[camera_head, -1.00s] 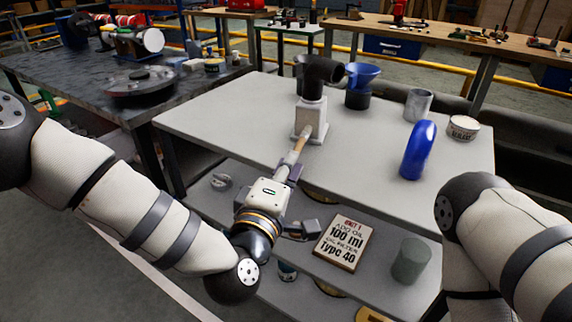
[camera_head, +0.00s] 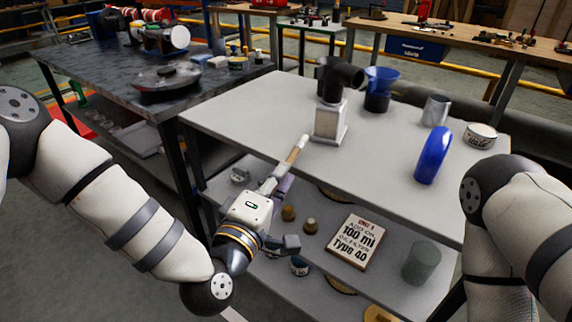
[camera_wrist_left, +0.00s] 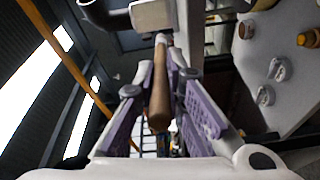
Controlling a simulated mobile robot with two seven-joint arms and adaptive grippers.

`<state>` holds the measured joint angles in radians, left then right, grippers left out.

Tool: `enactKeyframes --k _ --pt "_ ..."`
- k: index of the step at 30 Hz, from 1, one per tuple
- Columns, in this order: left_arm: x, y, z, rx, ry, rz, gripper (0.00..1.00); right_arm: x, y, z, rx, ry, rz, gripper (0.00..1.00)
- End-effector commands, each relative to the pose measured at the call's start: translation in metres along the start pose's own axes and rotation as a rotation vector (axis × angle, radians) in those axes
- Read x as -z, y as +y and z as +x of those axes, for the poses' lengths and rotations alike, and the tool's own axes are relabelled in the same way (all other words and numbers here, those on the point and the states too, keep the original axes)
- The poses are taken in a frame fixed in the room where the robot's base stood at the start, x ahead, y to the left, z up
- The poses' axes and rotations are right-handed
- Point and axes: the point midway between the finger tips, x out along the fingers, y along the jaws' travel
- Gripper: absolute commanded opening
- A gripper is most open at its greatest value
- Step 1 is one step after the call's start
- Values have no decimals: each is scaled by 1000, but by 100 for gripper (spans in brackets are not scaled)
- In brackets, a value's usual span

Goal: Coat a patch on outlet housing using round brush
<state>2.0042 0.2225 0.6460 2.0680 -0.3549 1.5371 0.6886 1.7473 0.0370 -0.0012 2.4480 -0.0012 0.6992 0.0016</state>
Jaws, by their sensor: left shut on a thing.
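My left gripper (camera_head: 277,181) is shut on the round brush (camera_head: 297,150), which has a light wooden handle and a pale end pointing up and away. In the left wrist view the brush handle (camera_wrist_left: 160,88) lies between the purple-padded fingers. The black elbow-shaped part (camera_head: 342,76), seemingly the outlet housing, sits on a pale block (camera_head: 330,121) on the grey table. The brush end shows near the table's front edge, left of the block and apart from it in the picture. No coated patch can be made out. My right arm shows at the right, its gripper out of view.
On the grey table (camera_head: 250,112) stand a blue funnel-like part (camera_head: 383,79), a metal cup (camera_head: 436,109), a blue curved part (camera_head: 432,156) and a white tub (camera_head: 481,136). The shelf below holds a sign (camera_head: 357,241) and a grey-green cylinder (camera_head: 421,263).

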Motion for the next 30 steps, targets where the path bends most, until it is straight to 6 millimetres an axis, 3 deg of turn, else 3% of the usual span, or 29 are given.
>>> enactKeyframes --k 14,22,30 --pt "0 1 -13 -1 0 0 0 4 0 -7 1 21 0 88" --pt "1 5 -39 -7 1 2 0 16 -1 -24 3 77 0 88" --pt "0 0 -40 0 0 -1 0 14 -1 -22 3 69 0 88"
